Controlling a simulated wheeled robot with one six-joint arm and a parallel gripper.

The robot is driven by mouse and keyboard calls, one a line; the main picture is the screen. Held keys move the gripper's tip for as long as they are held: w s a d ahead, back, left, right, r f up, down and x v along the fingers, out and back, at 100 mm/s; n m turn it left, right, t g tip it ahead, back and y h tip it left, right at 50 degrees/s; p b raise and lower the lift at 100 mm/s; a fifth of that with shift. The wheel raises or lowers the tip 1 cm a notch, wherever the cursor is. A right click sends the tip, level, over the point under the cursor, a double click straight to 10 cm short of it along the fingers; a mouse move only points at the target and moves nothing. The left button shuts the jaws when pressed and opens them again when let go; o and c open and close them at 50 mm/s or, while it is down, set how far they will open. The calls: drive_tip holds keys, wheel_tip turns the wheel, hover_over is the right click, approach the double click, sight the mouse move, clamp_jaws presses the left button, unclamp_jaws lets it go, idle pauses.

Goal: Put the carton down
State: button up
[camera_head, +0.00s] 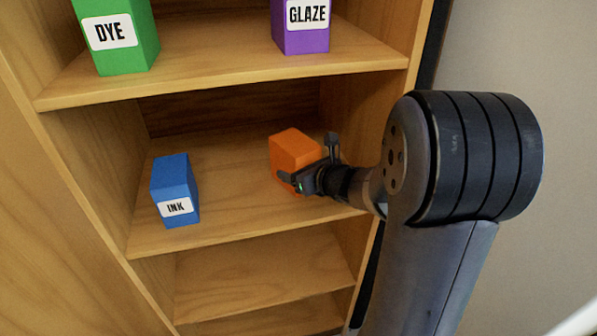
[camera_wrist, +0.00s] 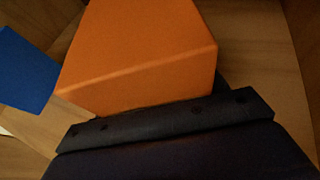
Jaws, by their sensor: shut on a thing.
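An orange carton (camera_head: 292,148) is at the right side of the middle shelf (camera_head: 228,216), and no label shows on the faces I see. My gripper (camera_head: 310,170) is shut on it from the right and front. I cannot tell whether the carton's bottom touches the shelf, since the gripper hides its lower edge. In the wrist view the orange carton (camera_wrist: 145,50) fills the upper middle, just beyond the dark gripper body (camera_wrist: 160,125); the fingertips are hidden there.
A blue carton labelled INK (camera_head: 174,185) stands left on the same shelf; it also shows in the wrist view (camera_wrist: 22,75). A green DYE carton (camera_head: 118,50) and a purple GLAZE carton (camera_head: 301,38) stand on the shelf above. Bare shelf lies between the blue and orange cartons.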

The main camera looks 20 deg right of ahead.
drive_tip(key=shift+r, duration=0.15)
drive_tip(key=o, duration=1.3)
drive_tip(key=shift+f, duration=0.2)
drive_tip(key=shift+o, duration=0.2)
drive_tip(key=shift+r, duration=0.25)
drive_tip(key=p+v, duration=0.2)
drive_tip(key=v, duration=0.8)
drive_tip(key=shift+s+d+r, duration=0.1)
drive_tip(key=shift+s+d, duration=0.15)
drive_tip(key=shift+s, duration=0.1)
drive_tip(key=shift+s+d+r, duration=0.15)
drive_tip(key=shift+s, duration=0.45)
